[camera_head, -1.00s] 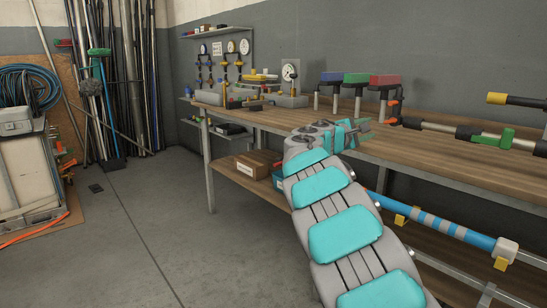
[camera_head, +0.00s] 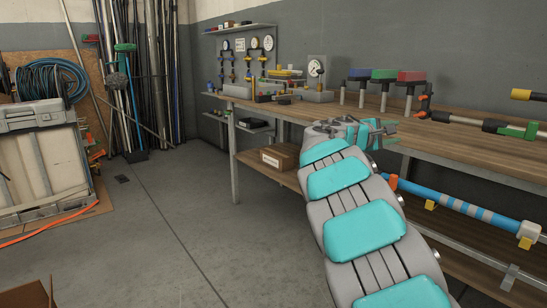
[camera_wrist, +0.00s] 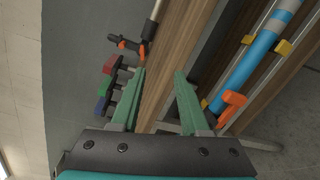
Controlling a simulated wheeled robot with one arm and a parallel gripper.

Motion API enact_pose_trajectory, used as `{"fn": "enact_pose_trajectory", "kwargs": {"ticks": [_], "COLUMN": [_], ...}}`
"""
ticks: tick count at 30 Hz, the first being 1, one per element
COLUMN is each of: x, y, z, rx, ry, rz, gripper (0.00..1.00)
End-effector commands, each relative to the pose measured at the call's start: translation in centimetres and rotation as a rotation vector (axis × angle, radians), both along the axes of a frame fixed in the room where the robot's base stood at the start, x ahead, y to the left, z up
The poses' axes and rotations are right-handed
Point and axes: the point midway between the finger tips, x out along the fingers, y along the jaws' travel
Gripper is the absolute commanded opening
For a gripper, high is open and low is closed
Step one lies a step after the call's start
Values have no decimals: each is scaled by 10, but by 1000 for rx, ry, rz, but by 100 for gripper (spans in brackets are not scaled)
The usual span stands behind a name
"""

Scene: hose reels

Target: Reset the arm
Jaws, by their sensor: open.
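My gripper (camera_head: 382,130) is at the end of my grey and teal arm, close to the front edge of the wooden workbench (camera_head: 460,147) in the head view. In the wrist view my gripper (camera_wrist: 160,95) shows two green fingers spread apart, with nothing between them but the bench edge behind. The wrist picture is turned on its side. No object is held.
Blue, green and red handled tools (camera_head: 385,78) stand on the bench. A blue pipe (camera_head: 470,210) runs below the top. A box (camera_head: 280,157) sits on the lower shelf. A hose coil (camera_head: 50,80) is at left. The floor (camera_head: 160,230) between is mostly clear.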

Motion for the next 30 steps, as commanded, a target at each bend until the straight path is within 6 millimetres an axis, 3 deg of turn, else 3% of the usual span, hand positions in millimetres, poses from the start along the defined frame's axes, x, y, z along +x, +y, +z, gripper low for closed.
{"fn": "enact_pose_trajectory", "kwargs": {"ticks": [8, 11, 17, 23, 30], "x": [-59, -91, -190, -293, -413], "y": [-26, -36, -44, -17, 58], "z": [-18, -33, -83, -150, -229], "rx": [149, 234, 489, 780, 1116], "ry": [-6, -6, -7, 16, 103], "rz": [-104, -161, -319, -473, -642], "gripper": [45, 45, 45, 45, 45]}}
